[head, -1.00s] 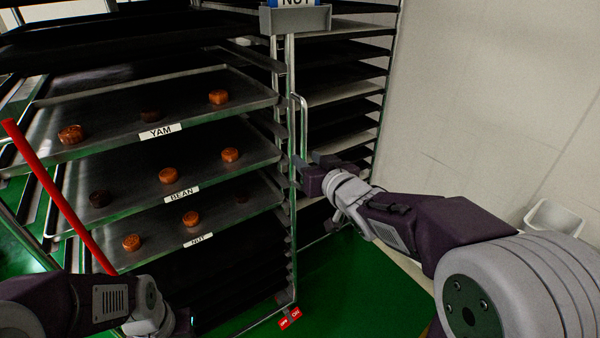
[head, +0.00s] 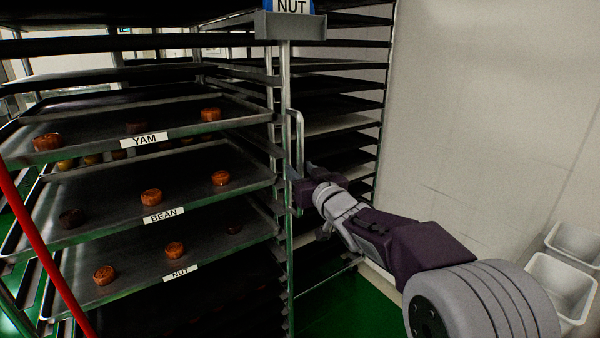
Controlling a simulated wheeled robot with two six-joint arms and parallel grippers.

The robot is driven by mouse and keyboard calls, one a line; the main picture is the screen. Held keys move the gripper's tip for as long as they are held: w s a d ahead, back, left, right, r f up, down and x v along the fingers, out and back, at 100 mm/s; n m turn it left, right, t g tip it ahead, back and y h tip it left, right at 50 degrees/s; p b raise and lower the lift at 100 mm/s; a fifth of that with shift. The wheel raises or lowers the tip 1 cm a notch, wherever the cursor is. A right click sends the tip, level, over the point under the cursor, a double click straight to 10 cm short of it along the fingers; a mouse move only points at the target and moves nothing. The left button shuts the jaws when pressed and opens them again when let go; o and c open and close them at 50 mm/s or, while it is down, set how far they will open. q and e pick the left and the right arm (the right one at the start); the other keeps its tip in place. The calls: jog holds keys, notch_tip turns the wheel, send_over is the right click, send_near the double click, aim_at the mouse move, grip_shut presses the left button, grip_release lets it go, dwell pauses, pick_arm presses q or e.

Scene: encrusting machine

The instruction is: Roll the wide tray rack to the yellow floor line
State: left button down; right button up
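The wide tray rack (head: 285,240) fills the left and middle of the head view, a metal frame with many dark trays. Its trays labelled YAM (head: 95,125), BEAN (head: 110,205) and NUT (head: 215,245) carry round brown cakes. A silver upright handle (head: 295,130) is on its near right post, below a blue NUT sign. My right gripper (head: 302,185) is at the lower part of this handle. Its fingers overlap the bar in the picture, and I cannot tell if they are closed on it. My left gripper is out of view. No yellow floor line shows.
A red bar (head: 40,255) slants across the left edge. Pale walls (head: 470,120) stand to the right of the rack. White bins (head: 565,287) sit at the lower right. Some green floor (head: 350,308) is clear below my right arm.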

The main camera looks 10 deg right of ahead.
jog(key=shift+w, duration=0.4)
grip_shut()
dwell(1.2)
